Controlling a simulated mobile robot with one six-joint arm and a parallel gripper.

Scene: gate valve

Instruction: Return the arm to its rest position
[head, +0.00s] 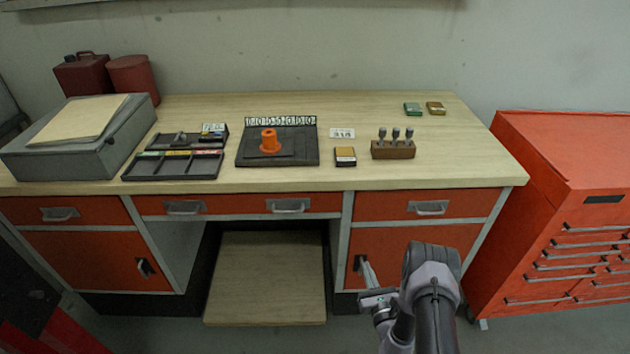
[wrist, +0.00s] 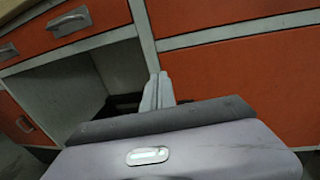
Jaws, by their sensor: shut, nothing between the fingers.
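My arm rises from the bottom of the head view, in front of the workbench. My gripper (head: 366,268) is shut and empty in front of the bench's lower right orange door (head: 412,243). In the wrist view the shut fingers (wrist: 158,90) point toward the bench front, near the grey post beside the open knee space. I cannot tell how far the fingertips are from the door handle, which shows just beside them in the head view.
The wooden benchtop (head: 440,150) holds an orange part (head: 270,141) on a dark plate, trays (head: 172,165), a grey box (head: 100,150) and a wooden block with several bits (head: 393,150). An orange tool cabinet (head: 570,200) stands at right. A wooden board (head: 265,280) lies low in the knee space.

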